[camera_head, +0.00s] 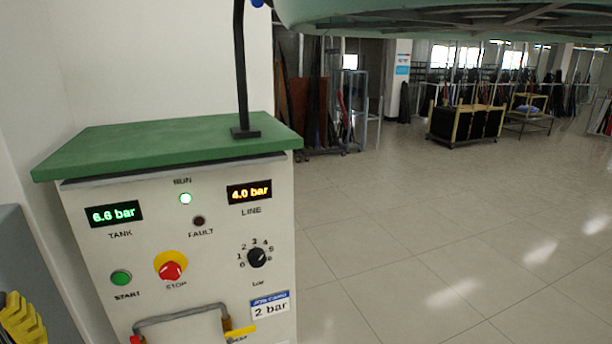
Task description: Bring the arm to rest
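My gripper is not in view, and I cannot make out my arm for certain. In front of me at the left stands a pale control cabinet (210,290) with a green top (150,144). Its tank display (113,213) reads 6.6 bar and its line display (249,192) reads 4.0 bar. The run lamp (185,198) is lit green and the fault lamp (199,221) is dark. Below are a green start button (121,278), a red stop button (171,270) on yellow, a black dial (257,257) and a 2 bar label (270,305).
A black post (242,70) stands on the cabinet top. A pipe with a yellow lever (240,333) is low on its front. A yellow ridged object (22,322) is at the lower left. Tiled floor (430,230) is clear at right; carts (466,122) and racks stand far back.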

